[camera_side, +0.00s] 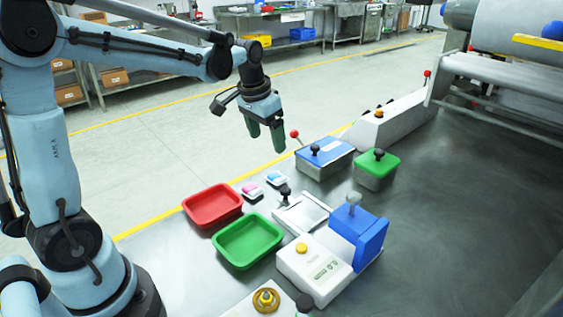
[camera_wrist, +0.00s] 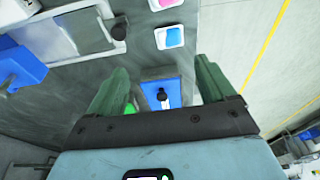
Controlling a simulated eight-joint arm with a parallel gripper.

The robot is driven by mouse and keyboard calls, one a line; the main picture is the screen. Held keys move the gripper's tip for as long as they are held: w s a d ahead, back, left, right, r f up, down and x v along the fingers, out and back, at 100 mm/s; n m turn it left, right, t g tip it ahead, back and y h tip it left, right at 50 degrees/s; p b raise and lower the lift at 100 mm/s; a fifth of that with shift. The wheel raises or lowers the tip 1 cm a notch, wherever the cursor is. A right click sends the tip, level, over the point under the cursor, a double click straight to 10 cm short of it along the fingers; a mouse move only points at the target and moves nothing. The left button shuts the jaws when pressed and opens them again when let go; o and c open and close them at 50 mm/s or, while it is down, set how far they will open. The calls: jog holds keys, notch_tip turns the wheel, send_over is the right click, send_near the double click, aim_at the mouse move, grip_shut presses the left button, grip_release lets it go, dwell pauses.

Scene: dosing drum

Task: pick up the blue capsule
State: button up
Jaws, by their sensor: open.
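The blue capsule (camera_side: 275,176) lies in a small white dish on the metal table, beside a matching dish with a pink capsule (camera_side: 251,188). In the wrist view the blue capsule (camera_wrist: 171,37) shows above the fingertips, at the top centre, with the pink capsule (camera_wrist: 165,3) cut by the top edge. My gripper (camera_side: 265,140) points down above the table's far edge, apart from the capsule and higher than it. Its two green fingers are spread, with nothing between them; they also show in the wrist view (camera_wrist: 162,68).
A red tray (camera_side: 213,222) and a green tray (camera_side: 272,240) stand left of a white-and-blue device (camera_side: 310,272). A blue-lidded box (camera_side: 325,154) with a black knob and a red-balled lever stands right of the dishes. A green-lidded box (camera_side: 378,165) is farther right.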

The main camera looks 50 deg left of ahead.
jog(key=w+a+f, duration=0.1)
jog(key=w+a, duration=0.1)
send_over(276, 175)
jog(key=s, duration=0.2)
jog(key=shift+g, duration=0.4)
notch_tip(276, 175, down, 8)
jog(key=shift+w+d+r, duration=0.15)
jog(key=shift+r, duration=0.05)
jog(key=shift+w+f, duration=0.25)
jog(key=shift+f, duration=0.6)
jog(key=shift+w+f, duration=0.2)
jog(key=shift+f, duration=0.65)
jog(key=shift+w+f, duration=0.25)
jog(key=shift+f, duration=0.6)
jog(key=c, duration=1.1)
jog(key=shift+r, duration=0.1)
